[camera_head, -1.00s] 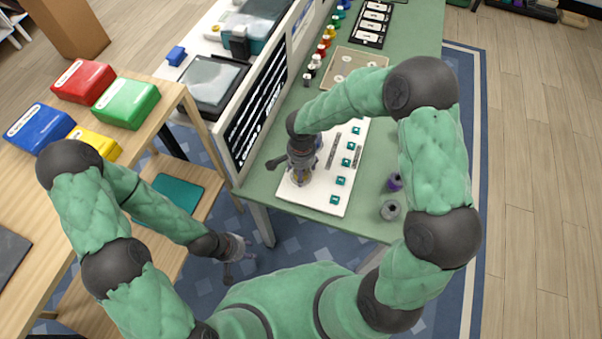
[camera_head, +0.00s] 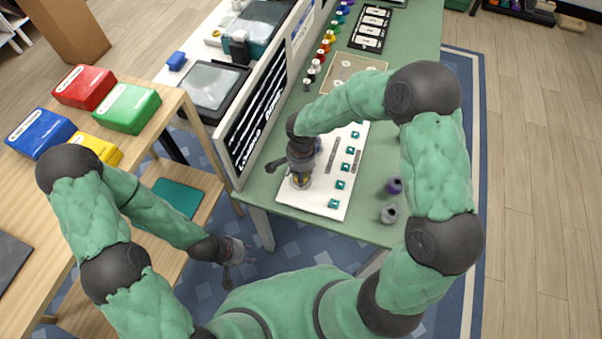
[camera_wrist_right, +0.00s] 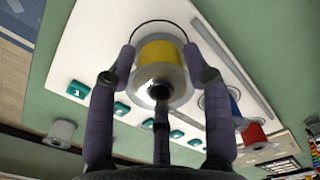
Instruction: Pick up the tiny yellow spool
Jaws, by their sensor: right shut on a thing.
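In the head view the spool (camera_head: 301,182) shows as a bit of yellow under my right gripper (camera_head: 301,178), over the near left part of the white board (camera_head: 318,203). I cannot tell whether the spool touches the board. My left gripper (camera_head: 243,251) hangs low beside the bench, away from the spool; its fingers look apart and empty.
The board carries several teal numbered tiles (camera_head: 340,184). Blue and red spools (camera_wrist_right: 252,134) are near my right gripper. A slatted panel (camera_head: 240,150) borders the bench's left.

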